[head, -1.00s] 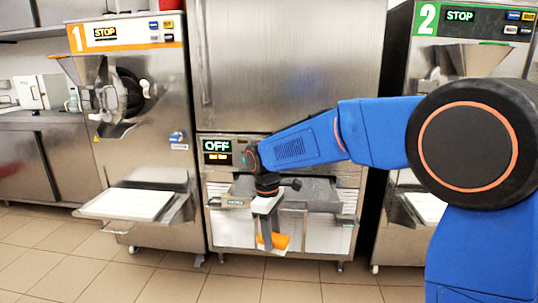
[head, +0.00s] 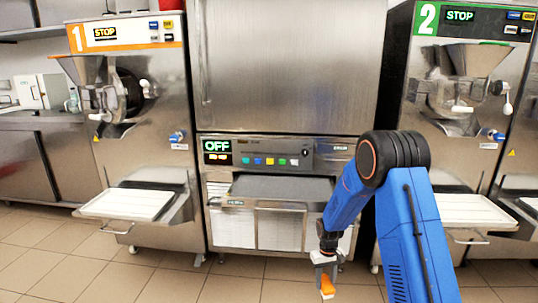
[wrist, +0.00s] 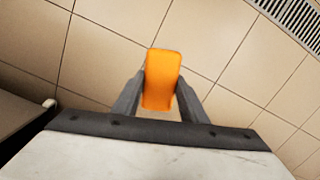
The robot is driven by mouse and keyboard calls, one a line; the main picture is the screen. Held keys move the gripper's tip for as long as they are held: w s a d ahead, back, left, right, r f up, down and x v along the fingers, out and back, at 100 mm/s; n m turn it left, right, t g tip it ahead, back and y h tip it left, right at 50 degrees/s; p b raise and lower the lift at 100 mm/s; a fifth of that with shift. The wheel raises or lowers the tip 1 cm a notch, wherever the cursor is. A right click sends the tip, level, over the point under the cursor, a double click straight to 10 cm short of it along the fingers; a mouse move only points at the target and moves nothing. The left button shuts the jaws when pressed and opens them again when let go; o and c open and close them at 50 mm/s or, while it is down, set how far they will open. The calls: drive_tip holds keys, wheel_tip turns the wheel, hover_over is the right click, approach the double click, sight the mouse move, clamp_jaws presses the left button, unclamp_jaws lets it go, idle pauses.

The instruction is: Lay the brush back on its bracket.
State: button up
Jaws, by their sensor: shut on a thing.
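My gripper (head: 325,272) is low in front of the right part of the middle machine, above the tiled floor. It is shut on an orange piece (head: 327,287), which I take to be the brush. In the wrist view the orange piece (wrist: 162,80) sits between my two grey fingers and sticks out past their tips, with only floor tiles behind it. No bristles can be made out. I cannot pick out the bracket with certainty in either view.
Machine 1 (head: 130,150) stands at left with a white tray (head: 125,203) jutting forward. The middle machine (head: 270,190) shows OFF. Machine 2 (head: 455,130) stands at right, with its tray (head: 465,208) partly behind my arm. The floor (head: 200,285) in front at left is clear.

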drive_tip(key=d+f+m, duration=0.2)
drive_tip(key=d+f, duration=0.4)
drive_tip(key=f, duration=0.1)
drive_tip(key=shift+s, duration=0.4)
drive_tip(key=shift+a+f, duration=0.1)
